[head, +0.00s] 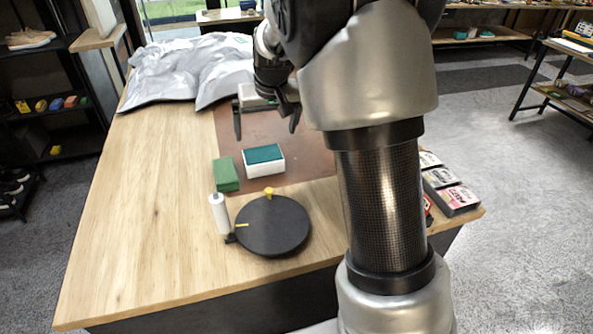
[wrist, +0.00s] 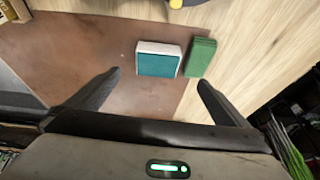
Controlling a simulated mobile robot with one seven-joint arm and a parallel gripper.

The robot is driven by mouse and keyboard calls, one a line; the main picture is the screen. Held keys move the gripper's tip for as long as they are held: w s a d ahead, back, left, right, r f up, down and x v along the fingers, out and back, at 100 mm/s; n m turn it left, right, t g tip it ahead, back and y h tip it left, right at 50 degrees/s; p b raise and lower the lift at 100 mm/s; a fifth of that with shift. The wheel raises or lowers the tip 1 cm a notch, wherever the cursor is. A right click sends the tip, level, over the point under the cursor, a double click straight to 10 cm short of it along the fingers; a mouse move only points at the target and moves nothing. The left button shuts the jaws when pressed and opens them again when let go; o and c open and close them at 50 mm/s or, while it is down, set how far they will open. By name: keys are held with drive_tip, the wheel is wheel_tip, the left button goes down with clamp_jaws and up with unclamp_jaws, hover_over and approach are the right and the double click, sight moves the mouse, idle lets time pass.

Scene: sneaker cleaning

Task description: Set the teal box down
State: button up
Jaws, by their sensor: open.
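The teal box (head: 264,158), with a teal top and white sides, lies flat on the brown mat (head: 310,165), near the mat's front edge. It also shows in the wrist view (wrist: 158,65), just beyond the span between my fingertips. My gripper (head: 266,123) is open and empty, behind the box as the head view sees it and apart from it. In the wrist view both fingers of my gripper (wrist: 159,79) are spread with nothing between them.
A green block (head: 226,175) lies close to the left of the teal box. In front stand a round black turntable (head: 272,226) and a white bottle (head: 219,213). Crumpled grey cloth (head: 185,70) covers the back. Small boxes (head: 455,195) line the right edge. The table's left side is bare.

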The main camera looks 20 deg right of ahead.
drive_tip(key=s+r, duration=0.6)
drive_tip(key=s, duration=0.4)
drive_tip(key=s+r, duration=0.5)
drive_tip(key=s, duration=0.5)
drive_tip(key=s+f+t, duration=0.1)
drive_tip(key=s, duration=1.2)
drive_tip(key=shift+s+d+f, duration=0.2)
drive_tip(key=shift+s+d, duration=0.1)
wheel_tip(320, 180, up, 3)
drive_tip(key=p, duration=0.3)
drive_tip(key=shift+r, duration=0.2)
